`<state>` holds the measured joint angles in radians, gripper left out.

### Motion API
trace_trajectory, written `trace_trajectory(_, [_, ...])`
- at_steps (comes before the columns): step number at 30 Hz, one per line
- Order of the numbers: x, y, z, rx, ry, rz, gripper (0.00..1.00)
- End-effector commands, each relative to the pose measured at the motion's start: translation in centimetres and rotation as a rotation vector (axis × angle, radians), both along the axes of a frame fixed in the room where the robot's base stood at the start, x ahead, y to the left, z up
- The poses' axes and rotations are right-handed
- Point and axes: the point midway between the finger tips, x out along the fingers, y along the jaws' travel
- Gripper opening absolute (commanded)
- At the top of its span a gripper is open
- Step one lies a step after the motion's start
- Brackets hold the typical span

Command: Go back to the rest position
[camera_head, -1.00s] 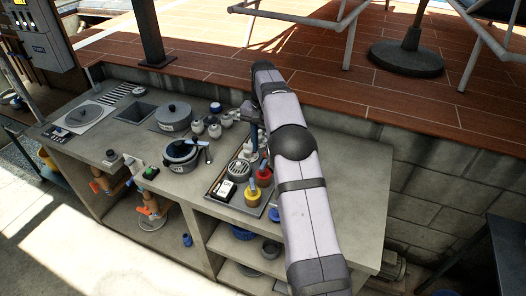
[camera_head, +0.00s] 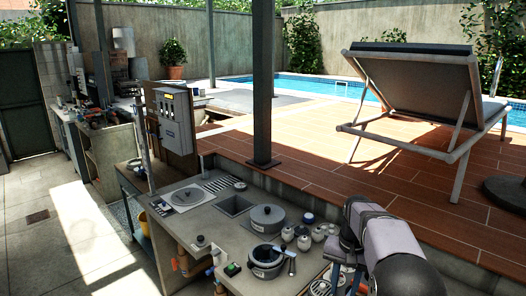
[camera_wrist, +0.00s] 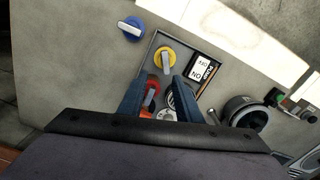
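My gripper (camera_head: 346,281) reaches down over the right part of the grey counter in the head view, cut off by the lower edge. In the wrist view its two blue fingers (camera_wrist: 157,80) are apart, with nothing held that I can see. A red knob (camera_wrist: 153,88) shows in the gap between them, seemingly below; the distance is hard to judge. A yellow knob (camera_wrist: 165,60) and a white card (camera_wrist: 201,67) with black print lie in the same dark-edged tray beyond the fingertips. A blue knob (camera_wrist: 131,29) sits on the bare counter outside the tray.
A pot with a lid (camera_head: 267,219) and a pressure cooker (camera_head: 267,259) stand on the counter, with several small grey-white knobs (camera_head: 303,240) close to my gripper. A dark post (camera_head: 263,90) rises behind the counter. A lounger (camera_head: 415,95) stands on the raised deck.

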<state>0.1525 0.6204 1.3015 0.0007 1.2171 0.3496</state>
Motion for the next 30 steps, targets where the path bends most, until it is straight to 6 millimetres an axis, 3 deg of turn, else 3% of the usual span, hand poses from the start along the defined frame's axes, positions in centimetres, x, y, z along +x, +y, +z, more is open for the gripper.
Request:
trace_trajectory(10, [-10.3, 4.3, -0.8, -0.001, -0.001, 0.223, 0.31])
trace_trajectory(21, [-22.6, 7.0, -3.9, -0.002, 0.0, 0.434, 0.31])
trace_trajectory(25, [-25.4, 7.3, -4.9, -0.002, 0.0, 0.477, 0.31])
trace_trajectory(30, [-27.0, 7.5, -5.5, -0.002, 0.0, 0.503, 0.31])
